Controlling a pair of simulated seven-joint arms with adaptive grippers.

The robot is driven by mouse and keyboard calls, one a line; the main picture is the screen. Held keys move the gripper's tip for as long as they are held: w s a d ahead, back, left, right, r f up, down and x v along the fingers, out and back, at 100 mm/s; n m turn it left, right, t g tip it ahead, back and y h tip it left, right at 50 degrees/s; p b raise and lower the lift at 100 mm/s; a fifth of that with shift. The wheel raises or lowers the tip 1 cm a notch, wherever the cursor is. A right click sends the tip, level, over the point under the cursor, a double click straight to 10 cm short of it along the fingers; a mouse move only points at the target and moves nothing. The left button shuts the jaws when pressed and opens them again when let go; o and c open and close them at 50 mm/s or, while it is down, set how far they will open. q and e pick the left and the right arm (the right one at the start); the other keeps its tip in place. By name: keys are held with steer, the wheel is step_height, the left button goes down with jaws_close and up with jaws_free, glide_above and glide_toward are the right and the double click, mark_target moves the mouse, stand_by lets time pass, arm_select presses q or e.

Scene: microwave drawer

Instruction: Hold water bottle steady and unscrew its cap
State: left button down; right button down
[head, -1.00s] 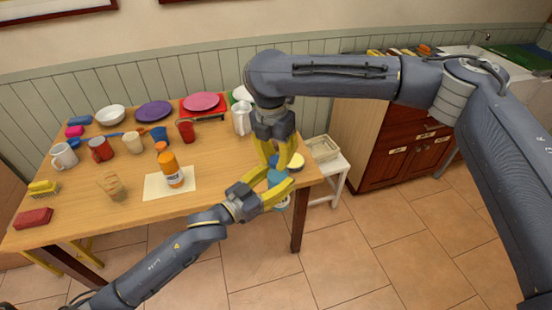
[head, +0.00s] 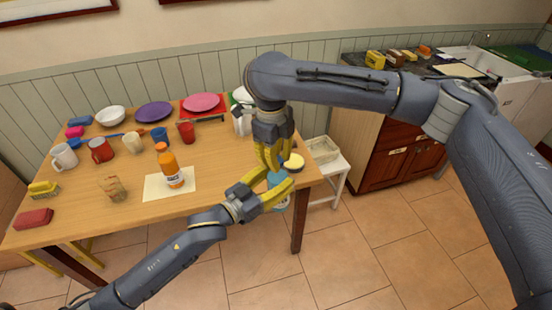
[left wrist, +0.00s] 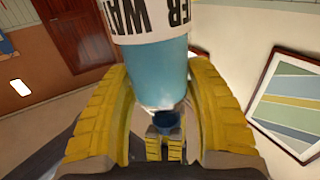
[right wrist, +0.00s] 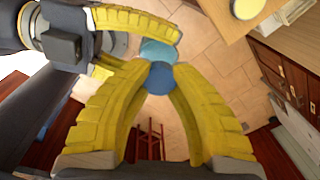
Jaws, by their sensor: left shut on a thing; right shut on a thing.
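The light blue water bottle with a white label (left wrist: 155,65) is held clear of the table, beyond its right front corner. My left gripper (head: 279,181) is shut around the bottle's body from the side. The bottle (head: 276,178) is partly hidden by the fingers in the head view. The dark blue cap (right wrist: 160,78) lies between the fingertips of my right gripper (right wrist: 159,74), which is shut on it from above. In the left wrist view the cap (left wrist: 167,122) is at the bottle's end, with the right fingers (left wrist: 165,147) beyond. I cannot tell how loose the cap is.
The wooden table (head: 110,220) carries an orange juice bottle (head: 172,170) on a paper sheet, mugs, plates and a sponge. A yellow-topped round container (head: 294,161) is close to my grippers. A white stool (head: 328,165) stands at the right. Open floor lies in front.

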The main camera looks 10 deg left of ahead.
steer(key=shift+w+d+n, duration=0.1)
steer(key=shift+w+n, duration=0.05)
steer(key=shift+n, duration=0.15)
steer(key=c, duration=1.3)
jaws_free()
steer(key=shift+r, duration=0.1)
